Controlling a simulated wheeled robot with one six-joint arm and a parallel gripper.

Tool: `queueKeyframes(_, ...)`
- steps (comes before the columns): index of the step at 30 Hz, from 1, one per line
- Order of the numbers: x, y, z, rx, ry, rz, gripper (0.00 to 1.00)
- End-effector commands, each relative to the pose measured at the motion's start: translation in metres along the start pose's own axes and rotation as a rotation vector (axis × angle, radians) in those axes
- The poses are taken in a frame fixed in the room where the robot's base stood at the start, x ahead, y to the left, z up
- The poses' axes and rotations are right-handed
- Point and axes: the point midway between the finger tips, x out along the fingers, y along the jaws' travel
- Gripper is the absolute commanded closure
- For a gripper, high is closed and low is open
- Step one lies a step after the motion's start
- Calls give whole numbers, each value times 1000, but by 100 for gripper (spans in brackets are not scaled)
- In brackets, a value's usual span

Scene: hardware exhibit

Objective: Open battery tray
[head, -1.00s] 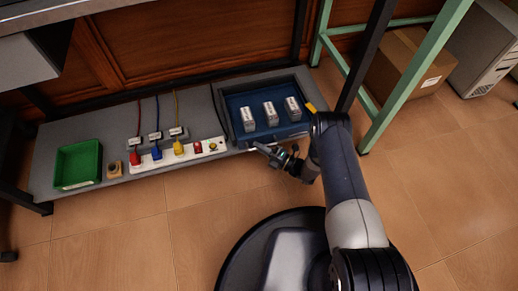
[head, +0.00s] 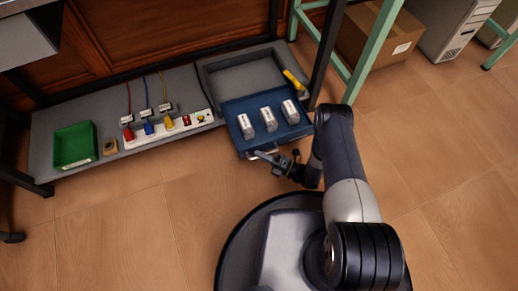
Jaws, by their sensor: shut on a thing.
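The blue battery tray (head: 284,139) is slid out of its grey housing (head: 212,80) toward me, past the front edge of the shelf. The fingertips are small and partly merge with the handle in this view.
A yellow-handled object (head: 293,78) lies at the housing's right side. A power strip (head: 169,129) with coloured plugs, a wooden block (head: 110,147) and a green bin (head: 75,145) sit left on the shelf (head: 42,146). A green table leg (head: 375,50) stands right.

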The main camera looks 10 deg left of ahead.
Motion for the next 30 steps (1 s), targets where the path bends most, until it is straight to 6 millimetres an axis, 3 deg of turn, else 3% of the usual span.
queueKeyframes(16, -4, 0, -4, 0, 0, -2, 100)
queueKeyframes(17, -4, 0, -4, 0, 0, -2, 88)
queueKeyframes(24, -4, 1, -4, 0, 0, -1, 69)
queueKeyframes(30, -4, 1, -4, -1, 0, -1, 68)
